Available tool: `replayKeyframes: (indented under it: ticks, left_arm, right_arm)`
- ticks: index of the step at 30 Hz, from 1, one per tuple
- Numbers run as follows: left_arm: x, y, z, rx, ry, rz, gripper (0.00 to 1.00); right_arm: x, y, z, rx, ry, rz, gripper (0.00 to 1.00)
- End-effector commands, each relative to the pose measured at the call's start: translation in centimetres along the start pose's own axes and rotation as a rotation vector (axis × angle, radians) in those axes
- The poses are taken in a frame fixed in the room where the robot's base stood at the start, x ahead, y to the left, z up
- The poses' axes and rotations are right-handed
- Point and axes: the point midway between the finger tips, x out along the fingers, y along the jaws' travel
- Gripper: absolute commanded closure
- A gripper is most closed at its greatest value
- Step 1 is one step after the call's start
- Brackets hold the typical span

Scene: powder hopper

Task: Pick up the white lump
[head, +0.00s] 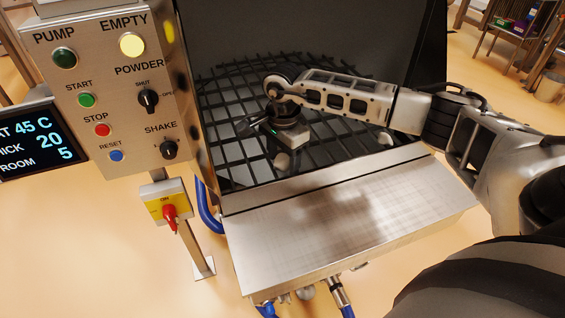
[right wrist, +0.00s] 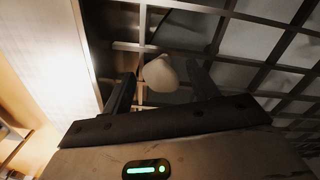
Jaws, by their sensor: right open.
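The white lump (right wrist: 160,73) is a pale, rounded piece at the grid in the right wrist view. It shows between the tips of my right gripper's (right wrist: 163,84) two dark fingers, with a gap on either side. In the head view my right gripper (head: 287,150) reaches down into the hopper over the black grid (head: 235,115). Its body hides most of what is under it there. A whitish piece (head: 385,139) also shows farther right on the grid, under my arm; I cannot tell whether it is the same lump. My left gripper is out of view.
The hopper's metal front ledge (head: 345,210) lies before the grid. A control panel (head: 115,90) with buttons and knobs stands at the left, above a red switch (head: 169,215) on a yellow plate. The hopper's dark back wall (head: 320,40) rises behind the grid.

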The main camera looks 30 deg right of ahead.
Motion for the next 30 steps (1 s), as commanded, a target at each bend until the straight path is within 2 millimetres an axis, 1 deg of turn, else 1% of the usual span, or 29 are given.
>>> replayKeyframes:
  ticks: [2,8,11,12,13,15,24,26,29,30]
  left_arm:
    - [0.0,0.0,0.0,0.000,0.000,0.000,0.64]
    - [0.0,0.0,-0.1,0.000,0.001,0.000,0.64]
    - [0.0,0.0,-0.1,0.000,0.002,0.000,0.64]
    - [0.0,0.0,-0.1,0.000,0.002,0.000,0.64]
    - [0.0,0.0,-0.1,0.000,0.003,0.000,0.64]
    - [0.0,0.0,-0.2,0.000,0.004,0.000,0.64]
    - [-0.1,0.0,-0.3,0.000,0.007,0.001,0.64]
    - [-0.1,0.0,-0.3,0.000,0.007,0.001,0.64]
    - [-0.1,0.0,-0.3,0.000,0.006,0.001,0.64]
    - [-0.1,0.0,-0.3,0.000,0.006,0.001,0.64]
  right_arm:
    - [0.4,0.0,0.1,-0.001,-0.001,0.000,0.41]
    - [0.4,0.0,0.1,-0.001,-0.001,-0.001,0.41]
    - [0.4,0.0,0.0,0.000,-0.001,-0.001,0.66]
    - [0.4,0.0,0.0,0.000,-0.001,-0.001,0.77]
    - [0.4,0.0,0.0,0.000,-0.001,-0.001,0.85]
    - [0.4,0.0,0.0,0.000,-0.001,-0.001,0.86]
    - [0.2,-0.1,0.0,0.000,-0.001,-0.002,0.87]
    - [-0.3,-0.1,0.0,0.001,0.000,-0.003,0.87]
    - [-1.8,-0.1,0.0,0.001,0.000,-0.007,0.87]
    - [-2.6,-0.1,0.0,0.000,0.000,-0.006,0.87]
